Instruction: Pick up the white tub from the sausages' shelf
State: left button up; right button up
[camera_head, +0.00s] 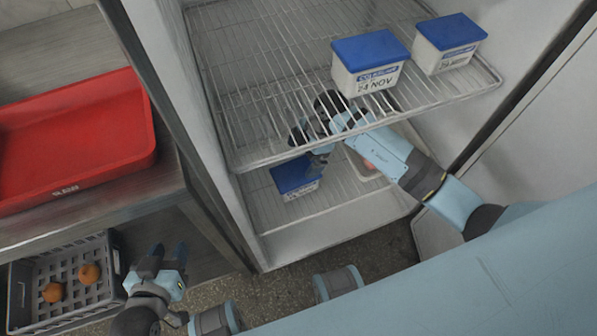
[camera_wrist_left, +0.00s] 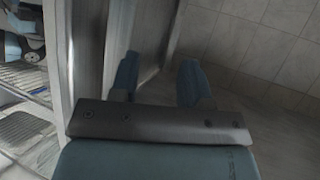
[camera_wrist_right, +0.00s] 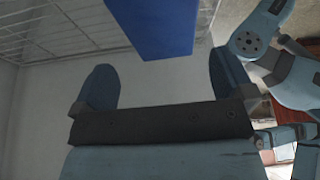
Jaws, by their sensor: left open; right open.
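A white tub with a blue lid (camera_head: 296,178) stands on the lower wire shelf (camera_head: 270,215) of the fridge. On the same shelf is a pale tray (camera_head: 352,158) with something reddish in it, mostly hidden by my right arm. My right gripper (camera_head: 309,148) is open and empty, reaching in below the upper shelf, over or just beside the tub in the head view. In the right wrist view the blue lid (camera_wrist_right: 155,28) lies ahead between the fingers, apart from them. My left gripper (camera_head: 168,262) is open and empty outside the fridge, beside the grey crate.
Two more white tubs with blue lids, one dated 24 NOV (camera_head: 368,80) and one behind it (camera_head: 446,54), stand on the upper shelf (camera_head: 280,65). Left are a red tray (camera_head: 75,172) on a metal table and a grey crate (camera_head: 108,262) holding orange round things.

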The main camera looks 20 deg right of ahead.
aim_at(296, 172)
jog(key=x, duration=0.2)
jog(key=shift+a+f+b, duration=0.15)
jog(key=shift+f+b, duration=0.15)
jog(key=shift+b, duration=0.05)
jog(key=b+x, duration=0.1)
jog(key=x, duration=0.3)
jog(key=shift+s+f+b, duration=0.15)
jog(key=shift+f+b, duration=0.1)
jog(key=shift+b, duration=0.15)
pick_arm(q)
jog(key=shift+w+d+r+t, duration=0.4)
jog(key=shift+r, duration=0.2)
jog(key=shift+s+r+p, duration=0.1)
jog(key=shift+r+p, duration=0.1)
jog(key=shift+p, duration=0.2)
pick_arm(e)
jog(key=shift+f, duration=0.3)
jog(key=shift+c, duration=0.2)
jog(key=c, duration=0.9)
jog(key=shift+c, duration=0.2)
pick_arm(q)
jog(key=shift+f, duration=0.1)
